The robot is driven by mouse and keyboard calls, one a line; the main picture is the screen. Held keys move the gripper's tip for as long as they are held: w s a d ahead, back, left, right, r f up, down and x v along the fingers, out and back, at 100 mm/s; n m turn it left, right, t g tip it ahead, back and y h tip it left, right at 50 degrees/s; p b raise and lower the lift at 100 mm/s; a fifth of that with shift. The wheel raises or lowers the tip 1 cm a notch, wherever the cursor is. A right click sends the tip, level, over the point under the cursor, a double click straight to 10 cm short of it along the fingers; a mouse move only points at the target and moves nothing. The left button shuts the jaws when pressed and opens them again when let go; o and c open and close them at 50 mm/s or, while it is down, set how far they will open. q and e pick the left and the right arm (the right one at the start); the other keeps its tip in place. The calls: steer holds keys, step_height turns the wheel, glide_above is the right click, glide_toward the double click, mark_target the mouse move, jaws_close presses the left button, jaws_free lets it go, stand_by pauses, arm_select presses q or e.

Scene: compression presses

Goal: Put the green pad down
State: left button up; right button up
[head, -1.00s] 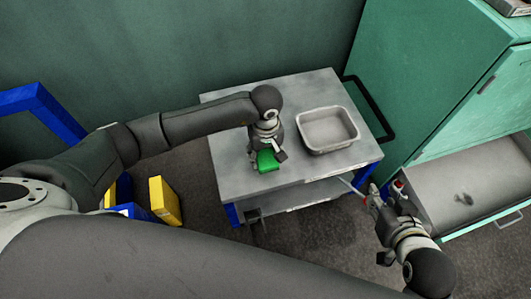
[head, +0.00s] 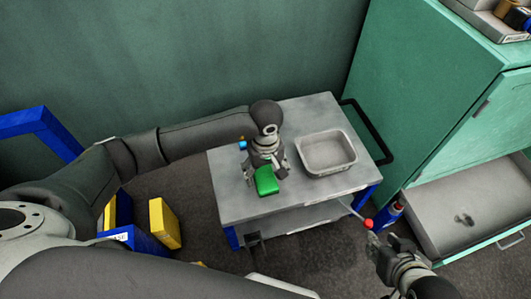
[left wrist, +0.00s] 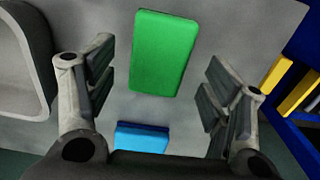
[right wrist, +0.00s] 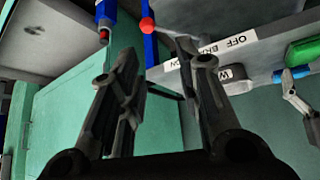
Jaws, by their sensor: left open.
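The green pad (head: 266,181) lies flat on the grey table top (head: 232,208), near its front edge and left of the metal tray. It also shows in the left wrist view (left wrist: 163,52), beyond and between the spread fingers and touching neither. My left gripper (head: 264,168) is open and empty, just behind and above the pad. My right gripper (head: 380,243) looks open and empty, off the table's front right corner, close to a red-knobbed lever (head: 368,223).
A blue block (left wrist: 142,138) lies on the table near the green pad. The empty metal tray (head: 326,170) stands to the right. A green cabinet (head: 420,90) with an open drawer (head: 470,195) is at the right. Blue and yellow items (head: 165,222) are on the floor at left.

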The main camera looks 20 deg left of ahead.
mark_target(266, 179)
arm_select(q)
step_height(266, 179, up, 9)
steer(key=p, duration=0.1)
steer(key=shift+f, duration=0.15)
arm_select(e)
steer(key=s+d+f+g+h, duration=0.1)
steer(key=s+d+g, duration=0.1)
steer(key=s, duration=0.4)
steer(key=shift+s+f+g, duration=0.2)
steer(key=shift+s+g, duration=0.15)
steer(key=shift+g, duration=0.45)
